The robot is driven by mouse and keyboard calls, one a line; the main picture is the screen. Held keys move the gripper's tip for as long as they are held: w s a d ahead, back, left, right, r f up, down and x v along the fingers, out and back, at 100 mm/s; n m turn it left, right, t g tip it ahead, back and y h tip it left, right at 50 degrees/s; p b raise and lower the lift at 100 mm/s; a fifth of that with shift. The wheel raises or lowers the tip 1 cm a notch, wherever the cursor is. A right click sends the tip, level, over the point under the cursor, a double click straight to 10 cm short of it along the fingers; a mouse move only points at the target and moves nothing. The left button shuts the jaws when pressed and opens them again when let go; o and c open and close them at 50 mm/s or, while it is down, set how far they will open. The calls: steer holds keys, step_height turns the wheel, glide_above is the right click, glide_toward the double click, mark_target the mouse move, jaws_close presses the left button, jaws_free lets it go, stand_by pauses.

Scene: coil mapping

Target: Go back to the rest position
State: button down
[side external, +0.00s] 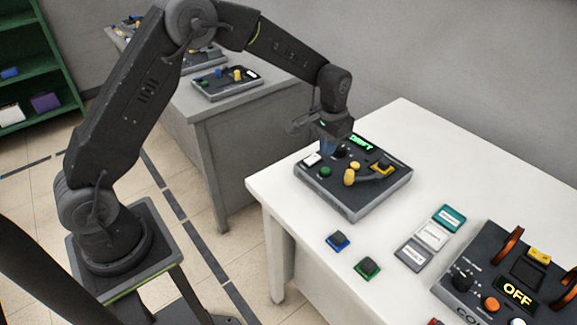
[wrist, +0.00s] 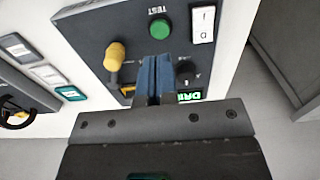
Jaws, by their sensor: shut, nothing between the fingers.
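My gripper (side external: 328,147) is above the back part of a dark control box on the white table. In the wrist view its two blue fingers (wrist: 156,62) are together with nothing between them, pointing down at the box face. The box (side external: 345,205) has a green-lit display reading "DRIFT" (side external: 362,143), a green button (side external: 325,172), a white rocker switch (side external: 312,159), a yellow-tipped lever (side external: 349,177) and a black knob (wrist: 185,71). The fingertips appear near the knob and the green button. I cannot tell whether they touch the box.
A second box with an "OFF" display (side external: 518,292) and orange handles stands at the right. Colored labelled blocks (side external: 431,235) and blue and green button blocks (side external: 338,241) lie between. A grey table (side external: 235,105) with more panels and a green shelf (side external: 40,65) stand behind.

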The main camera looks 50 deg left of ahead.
steer(key=s+r+t, duration=0.3)
steer(key=s+r, duration=0.9)
steer(key=r, duration=0.4)
steer(key=s+r+t, duration=0.2)
steer(key=s, duration=1.6)
steer(key=shift+a+r+t, duration=0.2)
steer(key=shift+r+t, duration=0.05)
steer(key=shift+t, duration=0.05)
steer(key=shift+w, duration=0.1)
stand_by(2.1)
